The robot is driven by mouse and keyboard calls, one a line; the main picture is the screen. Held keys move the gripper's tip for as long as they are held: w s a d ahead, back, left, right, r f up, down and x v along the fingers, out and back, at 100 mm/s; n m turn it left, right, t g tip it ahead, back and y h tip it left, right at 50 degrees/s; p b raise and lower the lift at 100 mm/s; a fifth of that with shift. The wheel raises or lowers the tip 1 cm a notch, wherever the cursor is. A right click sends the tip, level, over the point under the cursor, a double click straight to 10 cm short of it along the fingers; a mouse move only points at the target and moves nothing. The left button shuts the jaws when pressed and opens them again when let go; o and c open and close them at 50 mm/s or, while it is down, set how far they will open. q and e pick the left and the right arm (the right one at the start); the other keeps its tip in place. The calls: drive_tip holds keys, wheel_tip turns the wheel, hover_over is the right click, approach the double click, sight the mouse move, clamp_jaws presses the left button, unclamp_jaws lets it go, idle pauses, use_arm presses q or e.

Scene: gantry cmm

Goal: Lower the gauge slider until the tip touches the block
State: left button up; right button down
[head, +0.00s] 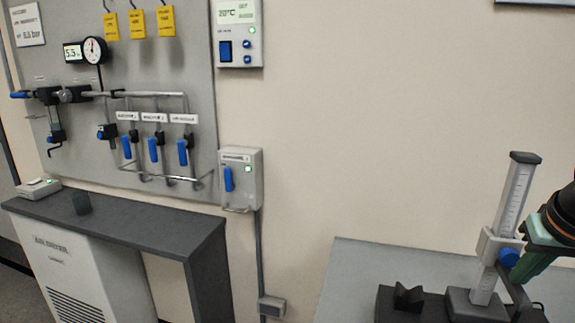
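A height gauge with an upright scale column (514,195) stands on a dark base (475,308) at the lower right. Its light grey slider (492,245) sits partway up the column and has a blue knob (508,257). A dark notched block (408,298) is to the left of the gauge base. The gauge tip cannot be made out. My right gripper (525,268) comes in from the right edge, with a green finger right beside the blue knob. Its other finger is hidden or cut off, so its opening and any contact are unclear. My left gripper is out of view.
The grey table (365,270) under the gauge is bare at its left. A panel (190,80) with pipes, gauges and blue valve handles is on the wall at left. A dark-topped cabinet (135,222) stands below it. The wall behind the gauge is clear.

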sight(519, 289)
drive_tip(key=shift+f+b, duration=0.55)
drive_tip(key=shift+f, duration=0.35)
drive_tip(key=shift+f+b, duration=0.8)
drive_tip(key=shift+f, duration=0.3)
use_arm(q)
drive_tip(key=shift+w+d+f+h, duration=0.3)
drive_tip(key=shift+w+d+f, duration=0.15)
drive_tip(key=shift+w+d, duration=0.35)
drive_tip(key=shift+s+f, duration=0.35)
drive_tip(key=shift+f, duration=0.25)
use_arm(e)
drive_tip(key=shift+f, duration=0.4)
use_arm(q)
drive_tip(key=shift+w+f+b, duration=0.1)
drive_tip(key=shift+b, duration=0.4)
use_arm(e)
drive_tip(key=shift+f, duration=0.35)
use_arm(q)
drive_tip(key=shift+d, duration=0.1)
